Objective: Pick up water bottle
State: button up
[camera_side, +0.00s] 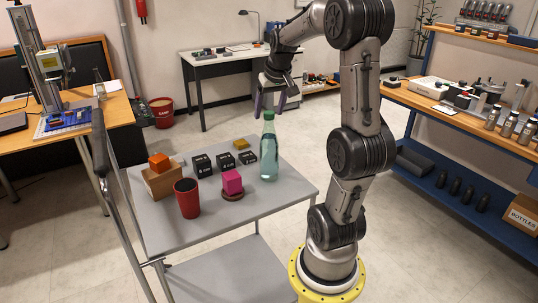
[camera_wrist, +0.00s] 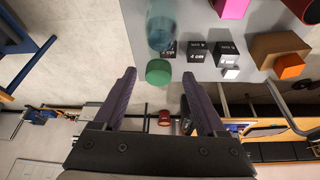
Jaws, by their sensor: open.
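The water bottle (camera_side: 268,152) is clear blue-green with a green cap and stands upright at the right part of the grey cart top. In the wrist view the bottle (camera_wrist: 160,25) is at the top centre, with its cap (camera_wrist: 158,72) nearest me. My gripper (camera_side: 270,108) is open and empty, its purple fingers pointing down. In the side view it is above the cap and appears apart from it. In the wrist view my gripper (camera_wrist: 161,76) has its fingertips on either side of the cap in the picture; the exact depth between them cannot be told.
The cart top (camera_side: 225,218) also holds several black labelled blocks (camera_side: 201,165), a magenta cube (camera_side: 232,181) on a round dark base, a red cup (camera_side: 187,198), and an orange cube (camera_side: 159,162) on a cardboard box (camera_side: 162,184). The cart's front right is clear.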

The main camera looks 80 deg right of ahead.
aim_at(268, 124)
jog(key=shift+s+x, duration=0.1)
jog(key=shift+x, duration=1.45)
jog(key=shift+s+x, duration=0.15)
jog(key=shift+x, duration=1.4)
jog(key=shift+a+f, duration=0.1)
grip_shut()
jog(key=shift+f, duration=0.1)
